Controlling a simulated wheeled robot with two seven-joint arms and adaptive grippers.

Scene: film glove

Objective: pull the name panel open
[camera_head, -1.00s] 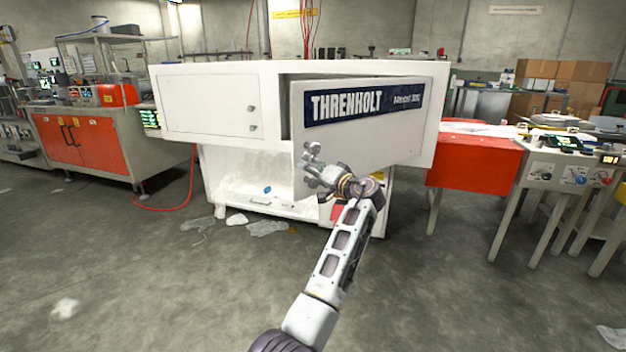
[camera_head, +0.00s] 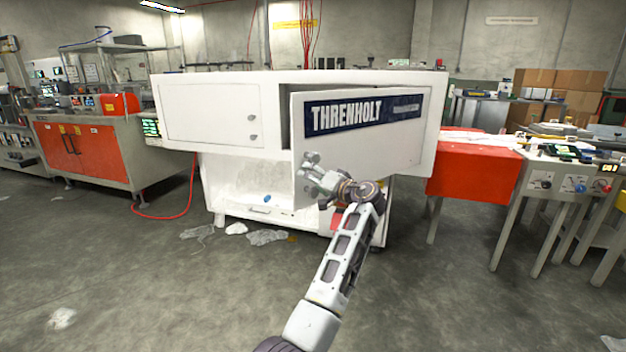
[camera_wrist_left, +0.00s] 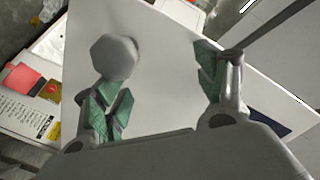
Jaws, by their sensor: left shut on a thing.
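The name panel (camera_head: 370,140) is a white door with a blue THRENHOLT label (camera_head: 345,114) on the white cabinet (camera_head: 215,85). Its left edge stands out from the cabinet front, with a dark gap behind it. My left gripper (camera_head: 314,172) is at the panel's lower left edge. In the left wrist view the panel (camera_wrist_left: 165,55) fills the middle behind the green-padded fingers. A grey knob (camera_wrist_left: 115,57) shows beside the left-hand finger. My right gripper is not in view.
A closed door (camera_head: 208,112) fills the cabinet's left half. A red-sided table (camera_head: 472,172) stands close on the right. A red-doored bench (camera_head: 85,150) is at the left, with a red hose (camera_head: 165,212) on the floor. Plastic scraps (camera_head: 266,237) lie below the cabinet.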

